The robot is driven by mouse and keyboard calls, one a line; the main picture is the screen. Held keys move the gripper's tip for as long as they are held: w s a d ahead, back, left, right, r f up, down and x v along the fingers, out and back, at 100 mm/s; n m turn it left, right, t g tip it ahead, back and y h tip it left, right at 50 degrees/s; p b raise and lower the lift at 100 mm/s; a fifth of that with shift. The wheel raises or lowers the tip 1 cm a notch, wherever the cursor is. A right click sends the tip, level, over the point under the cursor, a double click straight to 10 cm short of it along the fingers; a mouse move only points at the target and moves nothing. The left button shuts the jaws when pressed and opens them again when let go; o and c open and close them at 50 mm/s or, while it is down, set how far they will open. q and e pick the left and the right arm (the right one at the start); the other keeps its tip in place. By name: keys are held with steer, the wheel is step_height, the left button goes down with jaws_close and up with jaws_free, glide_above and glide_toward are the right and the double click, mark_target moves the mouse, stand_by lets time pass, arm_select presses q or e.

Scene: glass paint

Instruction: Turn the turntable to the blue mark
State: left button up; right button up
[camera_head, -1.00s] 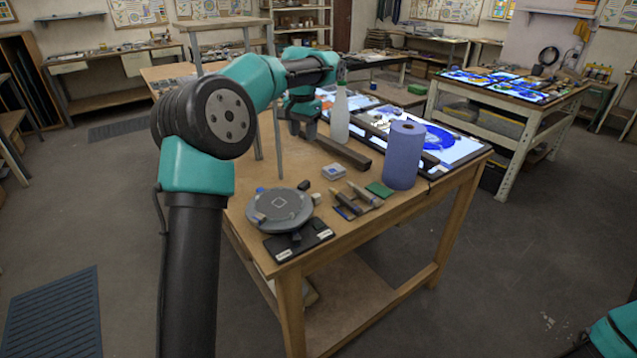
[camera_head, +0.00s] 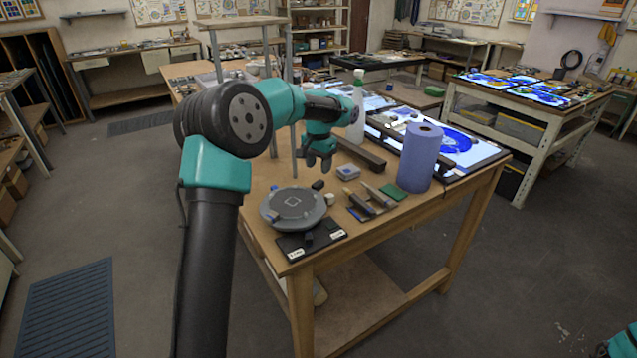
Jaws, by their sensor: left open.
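The turntable (camera_head: 295,204), a round grey disc with a pale square outline on top, sits near the front left corner of the wooden table. A small blue spot (camera_head: 273,188) shows at its back left rim; I cannot tell whether it is the mark. A black plate (camera_head: 325,238) with white labels and a dark knob lies at its front. My left gripper (camera_head: 318,167) is open and empty, pointing down above the table behind the turntable, apart from it. My right gripper is out of view; only a teal part of that arm shows at the bottom right corner.
Right of the turntable lie several tools (camera_head: 368,205), a green pad (camera_head: 394,192) and a small white box (camera_head: 348,172). A blue-purple roll (camera_head: 418,157) stands at the right. Behind are a dark bar (camera_head: 362,152) and a spray bottle (camera_head: 356,108).

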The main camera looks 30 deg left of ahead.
mark_target(318, 183)
arm_select(q)
step_height(318, 183, down, 7)
steer(key=shift+r, duration=0.1)
steer(key=shift+c, duration=0.4)
jaws_close()
stand_by(0.4)
